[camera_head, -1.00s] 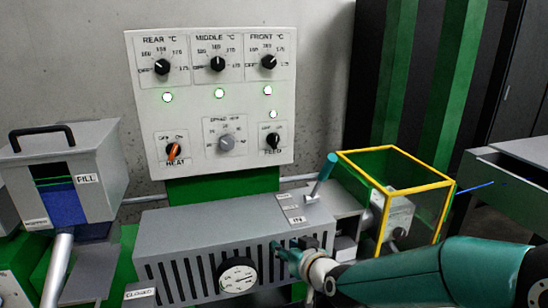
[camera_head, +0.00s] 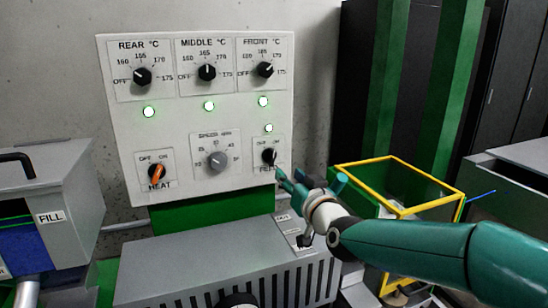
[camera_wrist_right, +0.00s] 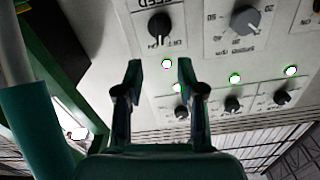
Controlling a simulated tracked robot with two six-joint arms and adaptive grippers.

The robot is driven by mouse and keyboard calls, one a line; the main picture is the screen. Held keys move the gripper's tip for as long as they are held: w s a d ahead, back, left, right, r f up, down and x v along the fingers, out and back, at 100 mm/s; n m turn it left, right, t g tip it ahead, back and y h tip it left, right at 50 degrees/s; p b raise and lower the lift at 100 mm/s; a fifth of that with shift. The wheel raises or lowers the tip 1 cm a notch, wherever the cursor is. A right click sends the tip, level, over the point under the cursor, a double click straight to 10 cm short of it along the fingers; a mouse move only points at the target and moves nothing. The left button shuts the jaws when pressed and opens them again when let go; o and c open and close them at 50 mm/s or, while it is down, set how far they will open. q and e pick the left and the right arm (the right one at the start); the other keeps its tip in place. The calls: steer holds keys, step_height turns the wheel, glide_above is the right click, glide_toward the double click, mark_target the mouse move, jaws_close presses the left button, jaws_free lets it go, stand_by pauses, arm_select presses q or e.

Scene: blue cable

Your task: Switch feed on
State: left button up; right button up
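The FEED label is partly hidden by my right gripper (camera_head: 284,177), which is just to the knob's lower right. In the right wrist view, my right gripper (camera_wrist_right: 160,72) is open and empty. There the FEED knob (camera_wrist_right: 159,27) is ahead, lined up between the fingertips and apart from them. My left gripper is not in view.
The orange HEAT knob (camera_head: 156,174) and grey speed knob (camera_head: 217,161) are left of FEED. Above are three temperature knobs and several lit green lamps. A yellow-framed guard (camera_head: 400,211) is at the right.

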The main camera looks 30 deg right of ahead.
mark_target(273, 158)
steer(key=p+x, duration=0.2)
steer(key=x, duration=0.8)
steer(key=shift+w+d+p, duration=0.15)
steer(key=shift+w+p, duration=0.1)
steer(key=shift+p, duration=0.05)
jaws_close()
